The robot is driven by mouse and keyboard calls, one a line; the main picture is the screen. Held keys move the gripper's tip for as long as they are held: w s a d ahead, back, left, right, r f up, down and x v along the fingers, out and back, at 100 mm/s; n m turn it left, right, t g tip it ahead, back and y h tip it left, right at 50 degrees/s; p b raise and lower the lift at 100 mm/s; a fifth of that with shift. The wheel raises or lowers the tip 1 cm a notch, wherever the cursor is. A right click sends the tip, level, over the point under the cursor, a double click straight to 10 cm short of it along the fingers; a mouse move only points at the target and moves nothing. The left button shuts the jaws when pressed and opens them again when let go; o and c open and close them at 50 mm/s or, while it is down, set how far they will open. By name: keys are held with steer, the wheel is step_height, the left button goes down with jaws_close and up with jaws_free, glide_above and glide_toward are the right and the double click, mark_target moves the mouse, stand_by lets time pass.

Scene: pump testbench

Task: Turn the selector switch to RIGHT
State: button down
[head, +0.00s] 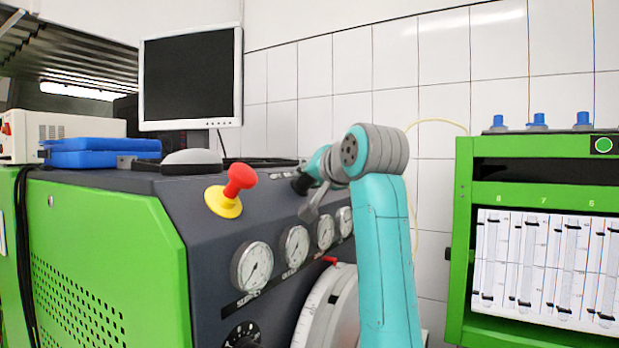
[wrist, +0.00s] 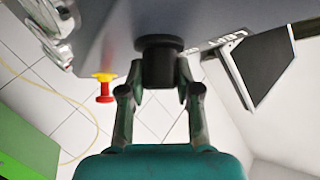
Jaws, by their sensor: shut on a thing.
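The selector switch is a black round knob (wrist: 160,65) on the grey panel, in the upper middle of the wrist view. My gripper (wrist: 158,82) has one finger on each side of the knob and is shut on it. In the head view my gripper (head: 304,186) reaches the panel's upper face above the gauges, and my arm and fingers largely hide the switch there. Which way the switch points cannot be told.
A red mushroom button on a yellow base (head: 235,188) sticks out left of my gripper. Several round gauges (head: 294,248) line the sloped panel below. A monitor (head: 190,78) and a blue case (head: 100,153) stand on top. A green rack (head: 463,240) is at right.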

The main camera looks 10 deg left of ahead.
steer(key=shift+f, duration=0.1)
stand_by(0.3)
steer(key=c, duration=0.8)
jaws_free()
steer(key=v, duration=1.2)
steer(key=shift+s, duration=0.1)
